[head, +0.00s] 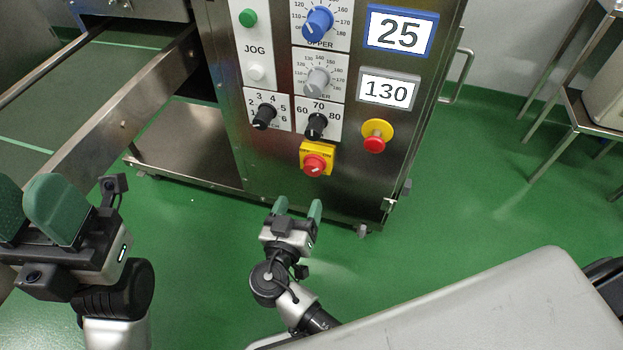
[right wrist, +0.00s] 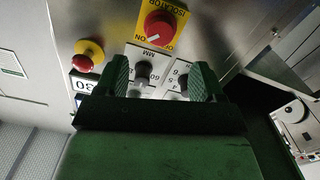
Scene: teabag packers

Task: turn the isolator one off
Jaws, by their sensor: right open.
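The isolator (head: 314,164) is a red rotary knob on a yellow plate, low on the steel machine's control panel. The right wrist view shows the red knob (right wrist: 160,28) upside down, with the words ISOLATOR and ON on its plate; a white mark on the knob is on the side near ON. My right gripper (head: 298,206) has its green fingers apart and empty, below the isolator in the head view and apart from it. Its fingers also show in the right wrist view (right wrist: 160,80). My left gripper (head: 32,208) is at the left edge, away from the panel; its finger gap is unclear.
A red emergency stop button on a yellow base (head: 376,136) sits right of the isolator. Black dials (head: 316,125) are just above it. A conveyor (head: 100,95) is at left and a metal stand (head: 577,110) at right. Green floor is clear before the machine.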

